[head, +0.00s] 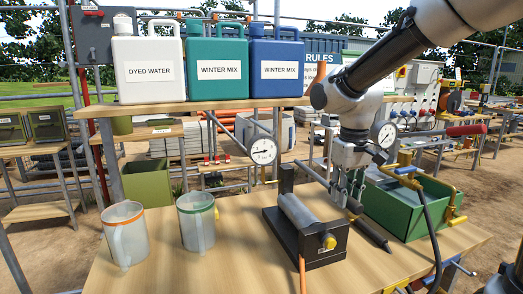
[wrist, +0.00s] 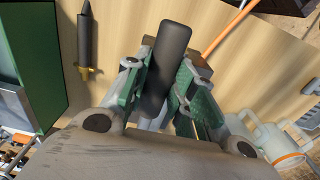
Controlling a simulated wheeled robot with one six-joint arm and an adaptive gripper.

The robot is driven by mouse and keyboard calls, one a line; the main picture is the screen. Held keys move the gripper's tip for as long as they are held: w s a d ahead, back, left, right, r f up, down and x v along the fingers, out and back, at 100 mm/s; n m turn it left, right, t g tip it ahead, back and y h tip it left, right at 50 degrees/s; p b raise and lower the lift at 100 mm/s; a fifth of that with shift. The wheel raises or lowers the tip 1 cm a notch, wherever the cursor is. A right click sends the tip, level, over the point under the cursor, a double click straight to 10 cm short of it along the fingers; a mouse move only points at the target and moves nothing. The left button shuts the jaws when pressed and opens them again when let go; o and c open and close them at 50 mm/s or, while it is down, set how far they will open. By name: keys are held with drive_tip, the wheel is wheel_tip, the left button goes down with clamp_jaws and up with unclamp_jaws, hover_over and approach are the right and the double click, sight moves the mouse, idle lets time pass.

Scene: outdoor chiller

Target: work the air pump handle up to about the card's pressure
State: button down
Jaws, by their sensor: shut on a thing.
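The air pump (head: 306,238) stands on the wooden bench, with a grey cylinder on a black base. Its dark handle (head: 314,174) slopes down to the right towards my gripper (head: 348,192). In the wrist view, the black handle grip (wrist: 168,70) lies between the green pads of my gripper (wrist: 170,85), which is shut on it. A round white gauge (head: 262,150) stands behind the pump; its reading is too small to tell. I cannot make out a pressure card.
Two jugs (head: 124,236) (head: 197,222) stand left. A shelf (head: 180,106) with canisters crosses above.

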sight(338, 224)
drive_tip(key=f+t, duration=0.1)
drive_tip(key=f, duration=0.1)
drive_tip(key=f+t, duration=0.1)
drive_tip(key=f, duration=0.1)
drive_tip(key=f+t+y, duration=0.1)
drive_tip(key=f, duration=0.2)
drive_tip(key=shift+w+a+f, duration=0.1)
drive_tip(key=shift+w, duration=0.15)
